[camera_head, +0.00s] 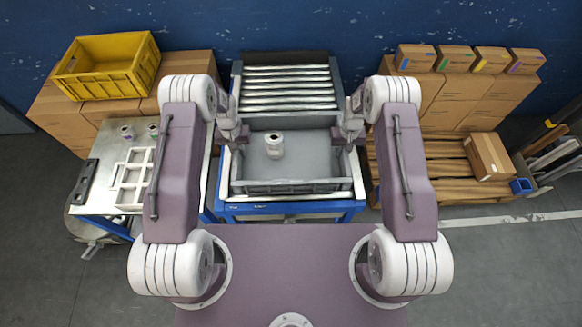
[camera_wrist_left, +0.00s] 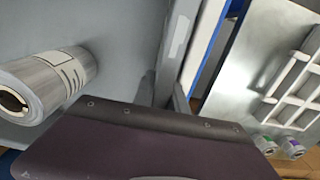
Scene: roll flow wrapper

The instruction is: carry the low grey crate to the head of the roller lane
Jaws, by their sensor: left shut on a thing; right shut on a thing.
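The low grey crate (camera_head: 290,187) sits at the near end of the roller lane (camera_head: 288,88), over a blue frame. One white-and-grey roll (camera_head: 274,145) stands inside it; the roll also shows in the left wrist view (camera_wrist_left: 48,82). My left gripper (camera_head: 236,137) is shut on the crate's left wall, which also shows in the left wrist view (camera_wrist_left: 178,45). My right gripper (camera_head: 347,136) is shut on the right wall. The fingertips are small and partly hidden in the head view. I cannot tell whether the crate is lifted or resting.
A metal table (camera_head: 105,190) with a white divided tray (camera_head: 133,180) and small rolls stands at left. A yellow crate (camera_head: 107,67) sits on cartons behind it. At right are a wooden pallet (camera_head: 435,165) with a carton (camera_head: 488,156) and stacked boxes.

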